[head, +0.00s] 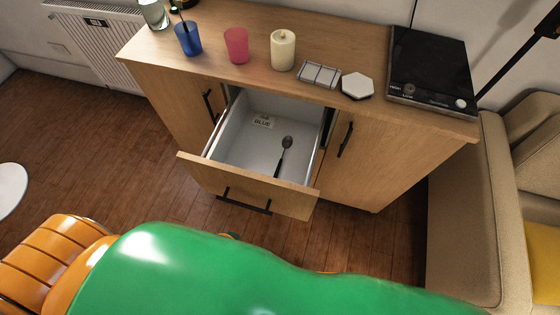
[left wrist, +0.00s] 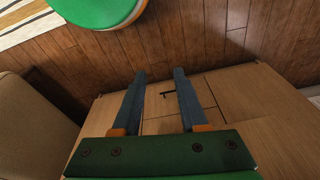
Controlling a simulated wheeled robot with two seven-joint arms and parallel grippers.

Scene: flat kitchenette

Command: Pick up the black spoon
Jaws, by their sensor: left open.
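The black spoon (head: 283,152) lies in the open drawer (head: 247,180) in the head view, with its grey bowl toward the back and its dark handle toward the drawer front. It is not visible in the left wrist view. My left gripper (left wrist: 159,72) shows in the left wrist view with its two fingers apart and nothing between them. Beyond the fingers is the wooden cabinet (left wrist: 240,95) with a dark handle. My left gripper's fingers do not show in the head view. My right gripper is in neither view.
The cabinet top holds a blue cup (head: 188,39), a pink cup (head: 236,45), a candle (head: 283,50), a small tray (head: 319,74), a white hexagonal piece (head: 357,86) and a black hob (head: 430,68). A labelled item (head: 263,121) lies in the drawer. A beige sofa (head: 465,210) stands right.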

